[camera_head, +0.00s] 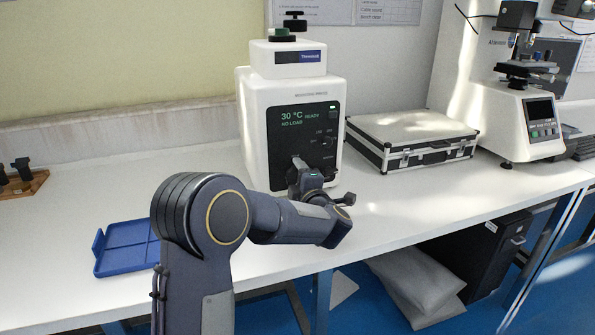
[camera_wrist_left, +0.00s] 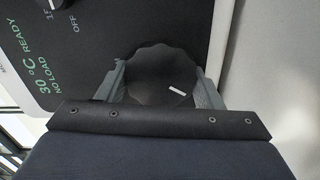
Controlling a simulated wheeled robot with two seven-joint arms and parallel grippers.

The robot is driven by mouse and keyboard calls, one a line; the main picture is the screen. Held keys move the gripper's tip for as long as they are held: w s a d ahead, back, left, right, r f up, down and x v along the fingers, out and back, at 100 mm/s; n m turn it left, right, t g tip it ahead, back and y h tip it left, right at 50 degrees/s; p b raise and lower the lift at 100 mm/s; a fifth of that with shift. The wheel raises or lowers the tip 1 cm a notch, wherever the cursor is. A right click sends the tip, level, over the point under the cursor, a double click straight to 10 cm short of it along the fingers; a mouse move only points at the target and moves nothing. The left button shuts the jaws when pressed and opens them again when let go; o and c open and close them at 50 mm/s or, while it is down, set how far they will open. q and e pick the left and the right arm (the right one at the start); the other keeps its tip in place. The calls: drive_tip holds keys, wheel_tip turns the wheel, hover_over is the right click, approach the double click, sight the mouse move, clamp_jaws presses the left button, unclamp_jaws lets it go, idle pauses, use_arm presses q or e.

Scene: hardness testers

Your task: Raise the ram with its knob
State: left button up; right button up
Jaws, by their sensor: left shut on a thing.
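The white mounting press (camera_head: 262,130) stands on the bench with a dark front panel reading "30 °C READY" and "NO LOAD". In the left wrist view, a dark scalloped knob (camera_wrist_left: 163,72) with a white mark sits low on that panel. My left gripper (camera_head: 304,172) reaches the panel's lower part and is shut on this knob, one finger on each side. The gripper hides most of the knob in the head view. I cannot make out the ram. My right gripper is not in view.
A smaller dial (camera_head: 327,141) with OFF lettering is above the gripper. A black screw knob (camera_head: 295,22) tops the press. A silver case (camera_head: 410,138) stands close on its right, a blue tray (camera_head: 125,247) at the front left. The bench left of the press is mostly clear.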

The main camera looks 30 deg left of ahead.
use_arm(q)
drive_tip(key=m+p, duration=0.4)
drive_tip(key=m, duration=0.1)
drive_tip(key=shift+r+m, duration=0.2)
drive_tip(key=shift+m, duration=0.1)
drive_tip(key=shift+d+f+m+p, duration=0.1)
drive_tip(key=shift+m+p, duration=1.25)
drive_tip(key=shift+m, duration=0.45)
drive_tip(key=o, duration=1)
drive_tip(key=shift+c, duration=0.2)
drive_tip(key=v, duration=0.7)
drive_tip(key=shift+s+d, duration=0.2)
drive_tip(key=shift+d, duration=0.1)
